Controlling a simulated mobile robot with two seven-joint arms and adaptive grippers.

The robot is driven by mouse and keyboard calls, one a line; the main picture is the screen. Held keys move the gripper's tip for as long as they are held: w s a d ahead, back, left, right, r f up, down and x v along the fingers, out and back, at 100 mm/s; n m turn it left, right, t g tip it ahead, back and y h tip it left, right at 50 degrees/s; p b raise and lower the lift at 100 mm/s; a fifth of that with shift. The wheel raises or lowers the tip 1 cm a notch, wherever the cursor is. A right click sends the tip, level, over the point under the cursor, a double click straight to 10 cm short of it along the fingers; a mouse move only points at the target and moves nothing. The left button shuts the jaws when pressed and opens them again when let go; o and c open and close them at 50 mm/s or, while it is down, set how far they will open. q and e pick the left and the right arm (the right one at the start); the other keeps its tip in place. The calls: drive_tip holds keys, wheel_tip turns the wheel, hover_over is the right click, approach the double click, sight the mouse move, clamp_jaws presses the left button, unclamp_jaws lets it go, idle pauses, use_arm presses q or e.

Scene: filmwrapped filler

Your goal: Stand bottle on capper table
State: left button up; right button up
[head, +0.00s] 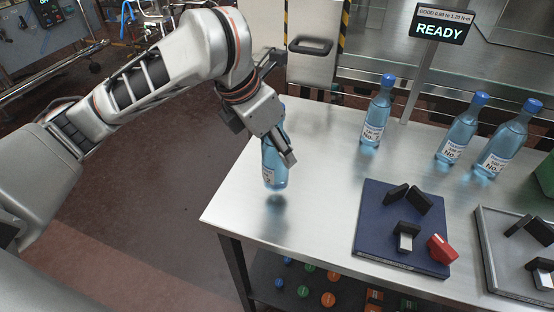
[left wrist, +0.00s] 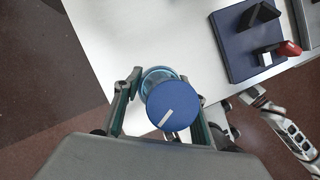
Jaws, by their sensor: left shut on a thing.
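My left gripper (head: 285,150) is shut on a clear blue bottle (head: 274,165), which is upright over the left end of the steel capper table (head: 310,185). The bottle's base seems slightly above the tabletop, with its reflection below. The gripper hides the bottle's upper part in the head view. In the left wrist view its blue cap (left wrist: 175,105) with a white mark sits between the fingers. A pale arm in the lower right of that view seems to be my right one; its gripper (left wrist: 248,98) is too small to read and is out of the head view.
Three blue-capped bottles stand at the back: one near the sign (head: 377,115), two further right (head: 460,130) (head: 505,140). A navy plate (head: 380,235) carries black blocks and a red part (head: 441,249). A grey tray (head: 495,270) is at right. Bare tabletop surrounds the held bottle.

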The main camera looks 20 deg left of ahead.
sight(277, 159)
use_arm(q)
wheel_tip(277, 159, down, 4)
drive_tip(key=shift+r+b, duration=0.25)
drive_tip(key=shift+b, duration=0.25)
drive_tip(key=shift+r, duration=0.1)
drive_tip(key=o, duration=1.4)
drive_tip(key=shift+o, duration=0.2)
drive_tip(key=p+v, duration=0.3)
drive_tip(key=v, duration=0.8)
drive_tip(key=shift+r+p, duration=0.15)
drive_tip(key=shift+p, duration=0.25)
drive_tip(key=shift+s+r, duration=0.15)
drive_tip(key=shift+r, duration=0.2)
drive_tip(key=shift+s+f, duration=0.1)
